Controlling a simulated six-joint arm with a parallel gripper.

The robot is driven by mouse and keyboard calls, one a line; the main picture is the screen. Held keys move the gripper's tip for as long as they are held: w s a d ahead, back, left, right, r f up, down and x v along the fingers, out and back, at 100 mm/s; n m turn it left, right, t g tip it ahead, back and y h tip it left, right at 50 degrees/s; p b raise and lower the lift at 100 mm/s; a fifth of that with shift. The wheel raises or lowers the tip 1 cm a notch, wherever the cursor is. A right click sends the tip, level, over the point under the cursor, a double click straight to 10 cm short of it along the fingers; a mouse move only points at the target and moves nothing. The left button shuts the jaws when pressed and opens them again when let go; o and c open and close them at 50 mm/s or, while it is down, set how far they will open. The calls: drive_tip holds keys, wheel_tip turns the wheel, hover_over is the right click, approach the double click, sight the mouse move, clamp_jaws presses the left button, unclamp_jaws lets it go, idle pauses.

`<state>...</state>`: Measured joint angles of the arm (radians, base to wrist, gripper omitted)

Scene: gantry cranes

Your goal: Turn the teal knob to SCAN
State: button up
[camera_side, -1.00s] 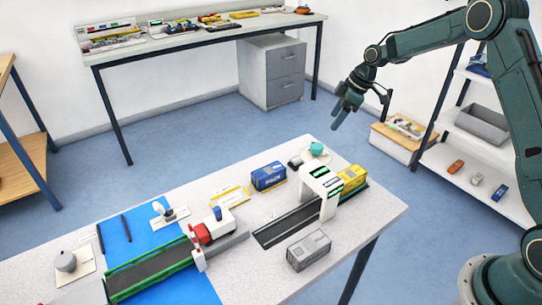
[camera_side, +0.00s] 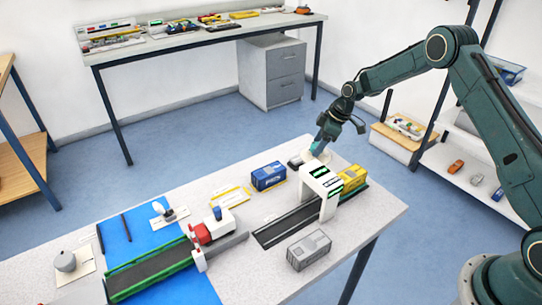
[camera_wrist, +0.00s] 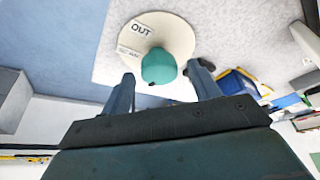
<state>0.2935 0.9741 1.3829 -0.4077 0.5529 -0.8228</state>
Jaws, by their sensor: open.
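The teal knob (camera_wrist: 158,67) sits on a round cream base (camera_wrist: 180,30) in the wrist view. In the side view my gripper (camera_side: 318,148) is down at the table's far corner and hides the knob.
The white gantry (camera_side: 321,187) stands close by, over a dark track (camera_side: 285,225). A yellow container (camera_side: 353,177) is behind it, a blue container (camera_side: 268,176) to its left and a grey one (camera_side: 309,250) in front. The floor beyond the table corner is clear.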

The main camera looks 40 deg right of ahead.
drive_tip(key=c, duration=1)
drive_tip(key=shift+o, duration=0.2)
drive_tip(key=shift+m, duration=0.4)
drive_tip(key=m+h, duration=0.1)
drive_tip(key=m, duration=0.1)
drive_tip(key=m+t+h, duration=0.1)
drive_tip(key=m, duration=0.2)
drive_tip(key=shift+s+a, duration=0.1)
drive_tip(key=shift+a, duration=0.1)
drive_tip(key=m+h, duration=0.1)
drive_tip(key=m, duration=0.2)
drive_tip(key=m+h, duration=0.1)
drive_tip(key=m, duration=0.2)
drive_tip(key=shift+a, duration=0.1)
drive_tip(key=o, duration=1)
drive_tip(key=shift+c, duration=0.2)
